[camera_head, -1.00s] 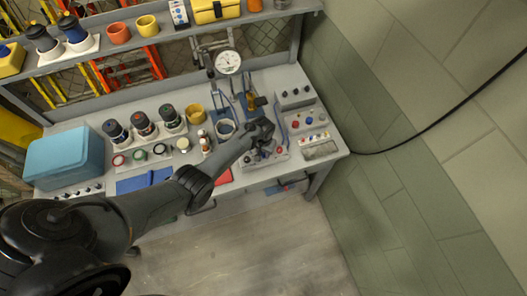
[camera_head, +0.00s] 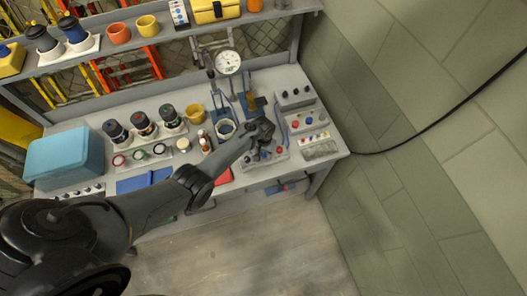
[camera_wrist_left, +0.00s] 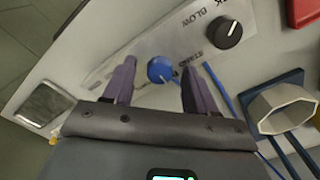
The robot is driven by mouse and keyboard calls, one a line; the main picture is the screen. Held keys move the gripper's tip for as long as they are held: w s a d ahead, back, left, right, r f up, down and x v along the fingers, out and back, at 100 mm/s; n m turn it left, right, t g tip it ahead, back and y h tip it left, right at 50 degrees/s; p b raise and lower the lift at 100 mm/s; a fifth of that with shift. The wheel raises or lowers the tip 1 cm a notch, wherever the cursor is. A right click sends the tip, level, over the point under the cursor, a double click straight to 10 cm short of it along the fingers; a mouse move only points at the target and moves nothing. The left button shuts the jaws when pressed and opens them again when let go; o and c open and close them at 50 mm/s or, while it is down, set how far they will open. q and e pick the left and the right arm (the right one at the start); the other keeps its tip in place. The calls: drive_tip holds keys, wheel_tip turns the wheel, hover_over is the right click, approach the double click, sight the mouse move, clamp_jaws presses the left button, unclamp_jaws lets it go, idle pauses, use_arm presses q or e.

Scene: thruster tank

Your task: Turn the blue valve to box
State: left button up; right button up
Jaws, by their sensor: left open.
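The blue valve is a small round blue knob (camera_wrist_left: 160,69) on a pale, labelled panel (camera_wrist_left: 125,57) in the left wrist view. Its pointer mark is too small to read clearly. My left gripper (camera_wrist_left: 157,84) is open, with its two dark fingers on either side of the blue knob and no visible grip on it. In the head view my left gripper (camera_head: 264,130) is over the right part of the workbench and hides what lies directly under it. My right gripper is not in view.
A black knob (camera_wrist_left: 229,33) sits beside the blue one on the panel. A red block (camera_wrist_left: 303,12) and an octagonal pale cup in a blue holder (camera_wrist_left: 264,105) are to the right. A round gauge (camera_head: 228,63) stands behind my gripper on the grey bench (camera_head: 100,100).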

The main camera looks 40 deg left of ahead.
sight(264, 154)
use_arm(q)
drive_tip(key=shift+r, duration=0.15)
wheel_tip(264, 154, up, 11)
drive_tip(key=p, duration=0.1)
drive_tip(key=shift+f+p, duration=0.2)
drive_tip(key=shift+p, duration=0.2)
